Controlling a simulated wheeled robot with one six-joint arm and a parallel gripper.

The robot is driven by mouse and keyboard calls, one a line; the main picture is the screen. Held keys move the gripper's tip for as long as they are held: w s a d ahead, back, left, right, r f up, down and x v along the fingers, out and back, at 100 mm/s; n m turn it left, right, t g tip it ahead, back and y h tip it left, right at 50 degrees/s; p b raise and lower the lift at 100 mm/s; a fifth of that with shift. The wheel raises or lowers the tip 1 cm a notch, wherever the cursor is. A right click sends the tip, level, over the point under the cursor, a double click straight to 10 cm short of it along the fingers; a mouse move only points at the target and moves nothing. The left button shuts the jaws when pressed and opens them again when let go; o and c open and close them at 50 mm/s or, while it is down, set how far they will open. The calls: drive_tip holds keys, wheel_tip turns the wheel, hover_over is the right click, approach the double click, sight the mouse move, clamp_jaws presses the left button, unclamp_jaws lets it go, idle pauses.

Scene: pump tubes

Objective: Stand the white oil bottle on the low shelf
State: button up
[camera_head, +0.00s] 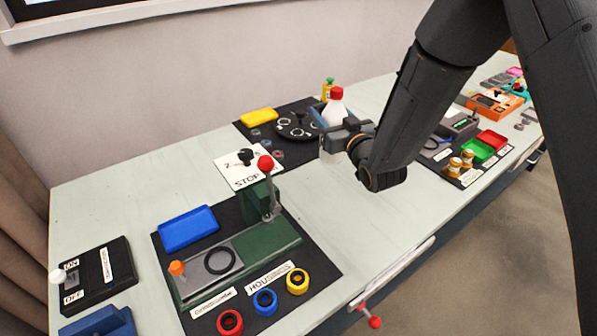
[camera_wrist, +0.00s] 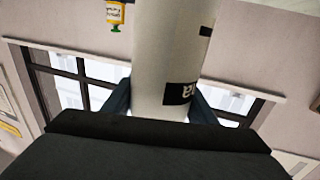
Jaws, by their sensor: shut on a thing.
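The white oil bottle (camera_head: 334,108) with a red cap is upright in my gripper (camera_head: 343,132), in the head view. The jaws are shut around its body, and its lower part is partly hidden by them. In the wrist view the white bottle (camera_wrist: 172,60) fills the middle between the two fingers of my gripper (camera_wrist: 163,103), with part of a black label showing. I cannot tell whether its base touches anything. I cannot make out the low shelf for certain; a dark blue edge shows behind the bottle.
A yellow bottle (camera_head: 328,88) stands just behind the white one. A black round plate (camera_head: 297,125) and a yellow tray (camera_head: 259,117) lie to the left. A green press (camera_head: 262,215) with a red-knobbed lever stands in front. Several small amber jars are right of my arm. The table's middle front is clear.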

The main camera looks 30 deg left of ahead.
wheel_tip(320, 180, down, 10)
drive_tip(key=s+a+p, duration=0.1)
drive_tip(key=p, duration=0.1)
drive_tip(key=shift+s+a+r, duration=0.15)
drive_tip(key=shift+a, duration=0.15)
idle(0.5)
drive_tip(key=o, duration=1.5)
drive_tip(key=b+v, duration=0.2)
drive_tip(key=v, duration=1)
drive_tip(key=shift+d, duration=0.2)
